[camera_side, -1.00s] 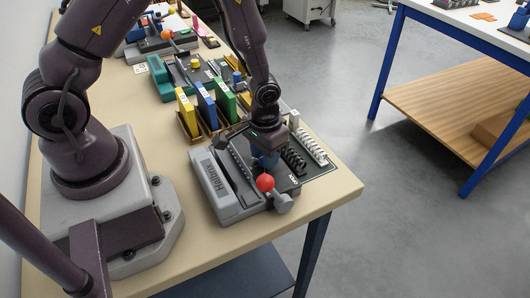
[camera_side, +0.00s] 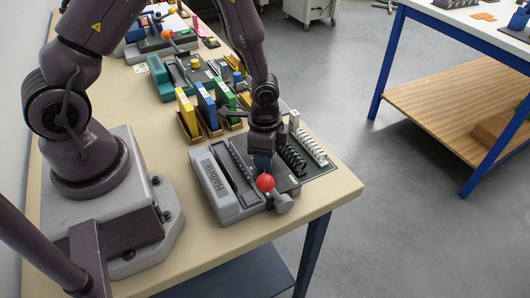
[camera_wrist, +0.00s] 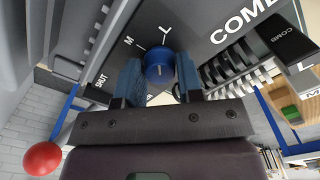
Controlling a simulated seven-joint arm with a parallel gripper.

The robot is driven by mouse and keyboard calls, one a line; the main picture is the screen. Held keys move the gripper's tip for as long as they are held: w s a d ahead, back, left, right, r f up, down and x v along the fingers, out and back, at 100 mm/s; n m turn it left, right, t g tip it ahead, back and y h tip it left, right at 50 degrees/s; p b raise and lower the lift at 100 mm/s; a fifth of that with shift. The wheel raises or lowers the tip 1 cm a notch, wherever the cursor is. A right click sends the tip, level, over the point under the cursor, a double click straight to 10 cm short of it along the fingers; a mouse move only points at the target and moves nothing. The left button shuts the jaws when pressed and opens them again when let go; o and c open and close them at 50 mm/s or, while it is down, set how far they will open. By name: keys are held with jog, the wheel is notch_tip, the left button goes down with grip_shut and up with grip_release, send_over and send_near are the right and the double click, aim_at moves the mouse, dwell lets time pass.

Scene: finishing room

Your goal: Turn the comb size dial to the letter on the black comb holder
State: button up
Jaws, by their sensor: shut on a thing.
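The comb size dial is a round blue knob (camera_wrist: 159,66) on the dark face of the grey Halbmx binding machine (camera_side: 224,190). Letters M and L, with short lines, are printed around it. My gripper (camera_wrist: 158,84) is shut on the knob, its blue fingertips on either side. In the side view my gripper (camera_side: 262,160) points down over the machine and hides the dial. Black combs (camera_side: 292,160) lie right of the gripper. In the wrist view a black block marked COMB (camera_wrist: 286,38) sits among comb rings, with a partly cut-off L near it. The dial's exact setting is unclear.
A red ball knob (camera_side: 265,183) stands close in front of the gripper. A white comb (camera_side: 312,148) lies at the right. Yellow, blue and green upright pieces (camera_side: 206,106) stand behind the machine. The table's front right corner is bare.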

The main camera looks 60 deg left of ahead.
jog(key=shift+m, duration=1.1)
jog(key=o, duration=0.9)
jog(key=shift+r, duration=0.15)
notch_tip(320, 180, up, 13)
jog(key=shift+f, duration=0.15)
